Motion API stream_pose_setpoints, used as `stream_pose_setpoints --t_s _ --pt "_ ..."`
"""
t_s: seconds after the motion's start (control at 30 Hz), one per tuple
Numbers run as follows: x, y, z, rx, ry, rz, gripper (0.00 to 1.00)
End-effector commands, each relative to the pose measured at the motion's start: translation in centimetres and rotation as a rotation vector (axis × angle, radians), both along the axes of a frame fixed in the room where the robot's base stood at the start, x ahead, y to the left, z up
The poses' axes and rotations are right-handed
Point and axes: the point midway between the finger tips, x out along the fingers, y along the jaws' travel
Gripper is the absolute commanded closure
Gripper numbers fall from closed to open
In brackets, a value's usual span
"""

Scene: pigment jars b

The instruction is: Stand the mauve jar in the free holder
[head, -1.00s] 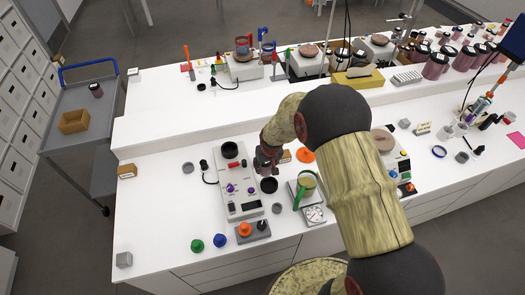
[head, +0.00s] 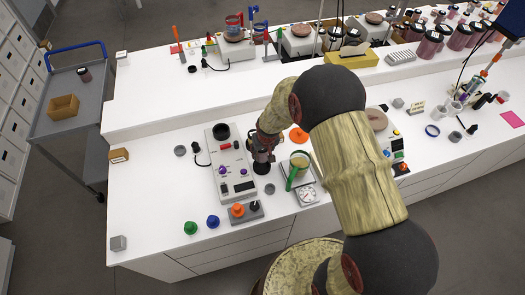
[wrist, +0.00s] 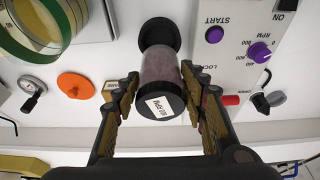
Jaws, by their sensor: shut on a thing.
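The mauve jar (wrist: 160,70) has a black lid and a white label. My gripper (wrist: 160,98) is shut on it near the lid, one finger on each side. The black round holder (wrist: 160,27) shows beyond the jar's lower end in the wrist view. The jar's base overlaps the holder's mouth there. I cannot tell whether it is inside or just above. In the head view my gripper (head: 262,152) is right over the holder (head: 262,168), beside the grey-white device, and largely hides the jar.
The device (head: 232,165) with knobs stands close on the left. An orange disc (head: 299,135) lies behind.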

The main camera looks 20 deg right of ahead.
Motion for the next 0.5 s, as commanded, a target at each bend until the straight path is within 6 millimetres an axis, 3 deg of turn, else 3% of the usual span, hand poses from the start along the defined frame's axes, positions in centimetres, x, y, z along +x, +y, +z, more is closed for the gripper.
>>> stream_pose_setpoints --t_s 0.5 --pt "0.0 0.0 -4.4 0.0 -0.001 0.0 0.98"
